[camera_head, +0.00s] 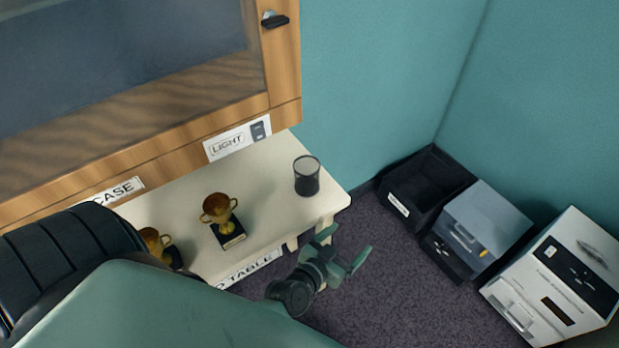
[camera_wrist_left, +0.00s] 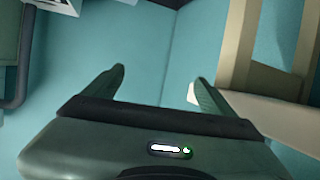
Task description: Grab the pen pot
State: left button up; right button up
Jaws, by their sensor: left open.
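The pen pot (camera_head: 307,176) is a dark, see-through mesh cup. It stands upright near the right end of the cream table (camera_head: 274,168) in the head view. My left gripper (camera_head: 343,252) is open and empty, in front of the table's right end and apart from the pot. In the left wrist view its two fingers (camera_wrist_left: 160,82) are spread with nothing between them. The pot does not show in the wrist view. My right gripper is not in view.
A gold trophy (camera_head: 219,211) and a second one (camera_head: 154,240) stand on the table left of the pot. A wood-framed display case (camera_head: 285,60) rises behind. A black bin (camera_head: 424,184), a grey box (camera_head: 484,225) and a white machine (camera_head: 556,285) stand at the right.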

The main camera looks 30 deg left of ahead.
pick_arm(q)
notch_tip(320, 180, up, 6)
jog(key=w+a+n+t+y, duration=0.1)
jog(key=w+a+t+y, duration=0.1)
jog(key=n+y, duration=0.5)
jog(key=y, duration=0.3)
send_near(308, 159)
jog(key=shift+s+d+f+b, duration=0.15)
jog(key=shift+d+b, duration=0.15)
jog(key=shift+d, duration=0.3)
jog(key=shift+a+n, duration=0.3)
jog(key=shift+a, duration=0.05)
jog(key=b+x, duration=0.2)
jog(key=x, duration=0.5)
jog(key=shift+a, duration=0.25)
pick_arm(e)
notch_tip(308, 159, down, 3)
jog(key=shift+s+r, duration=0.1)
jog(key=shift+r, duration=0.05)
pick_arm(q)
jog(key=c, duration=1.5)
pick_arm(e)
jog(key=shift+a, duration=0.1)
